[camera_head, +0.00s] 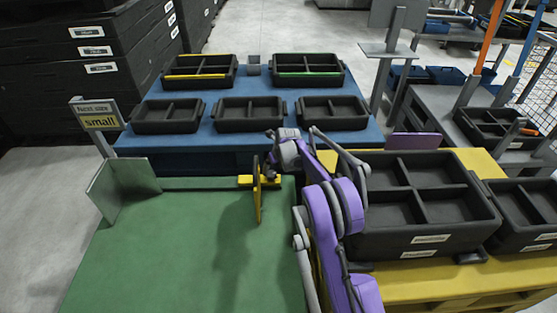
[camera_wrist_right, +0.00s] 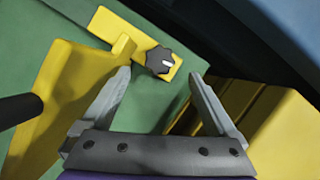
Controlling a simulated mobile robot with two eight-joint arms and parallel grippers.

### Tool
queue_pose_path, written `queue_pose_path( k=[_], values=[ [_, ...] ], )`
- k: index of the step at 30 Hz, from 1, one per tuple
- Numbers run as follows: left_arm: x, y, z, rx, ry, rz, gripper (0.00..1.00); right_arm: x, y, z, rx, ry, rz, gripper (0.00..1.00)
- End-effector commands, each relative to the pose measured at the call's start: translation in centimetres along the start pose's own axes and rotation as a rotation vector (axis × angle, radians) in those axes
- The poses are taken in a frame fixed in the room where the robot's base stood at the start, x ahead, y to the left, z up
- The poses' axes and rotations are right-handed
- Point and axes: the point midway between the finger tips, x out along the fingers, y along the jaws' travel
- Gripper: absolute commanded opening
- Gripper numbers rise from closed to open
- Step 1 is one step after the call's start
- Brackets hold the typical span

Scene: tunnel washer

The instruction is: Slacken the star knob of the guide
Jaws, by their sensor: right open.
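The star knob (camera_wrist_right: 160,61) is black with a white mark and sits on the yellow bracket of the guide (camera_wrist_right: 145,50). The guide (camera_head: 259,192) stands as a yellow upright plate at the far right part of the green table (camera_head: 160,240) in the head view. My right gripper (camera_wrist_right: 162,80) is open, its two fingers apart on either side below the knob in the wrist view, with nothing between them. It also shows in the head view (camera_head: 272,158), close over the guide's bracket. The knob cannot be made out in the head view. My left gripper is not in view.
A black rod (camera_wrist_right: 20,109) juts in at the left of the wrist view. A grey upright plate (camera_head: 117,188) and a "small" sign (camera_head: 99,121) stand at the green table's left. Black trays (camera_head: 250,114) are on the blue table behind. Black crates (camera_head: 420,243) stand on the yellow table to the right.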

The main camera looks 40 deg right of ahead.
Motion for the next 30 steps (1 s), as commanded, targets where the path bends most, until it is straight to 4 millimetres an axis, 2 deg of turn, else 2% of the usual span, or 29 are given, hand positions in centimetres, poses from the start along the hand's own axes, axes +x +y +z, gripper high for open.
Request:
queue_pose_path(
  k=[1, 3, 10, 22, 25, 28, 30],
  values=[
    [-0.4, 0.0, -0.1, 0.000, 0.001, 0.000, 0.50, -1.3, 0.0, 0.0, 0.001, 0.000, 0.000, 0.94],
    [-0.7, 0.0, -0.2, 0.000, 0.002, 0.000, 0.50, -2.5, -0.1, 0.0, 0.001, 0.000, 0.000, 0.94],
    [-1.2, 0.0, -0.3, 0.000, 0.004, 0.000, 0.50, -5.1, -0.1, 0.0, -0.001, 0.001, 0.000, 0.94],
    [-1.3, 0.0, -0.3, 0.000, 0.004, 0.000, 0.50, -5.7, 0.0, 0.0, -0.001, 0.001, 0.001, 0.94],
    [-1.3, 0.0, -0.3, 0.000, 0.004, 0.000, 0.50, -5.7, 0.0, 0.0, -0.012, 0.001, 0.001, 0.77],
    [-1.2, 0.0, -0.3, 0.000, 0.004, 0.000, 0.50, -5.7, 0.0, 0.0, -0.089, 0.002, -0.002, 0.76],
    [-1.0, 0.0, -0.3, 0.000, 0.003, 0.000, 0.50, -5.6, 0.1, 0.0, -0.201, 0.003, -0.006, 0.76]
  ],
)
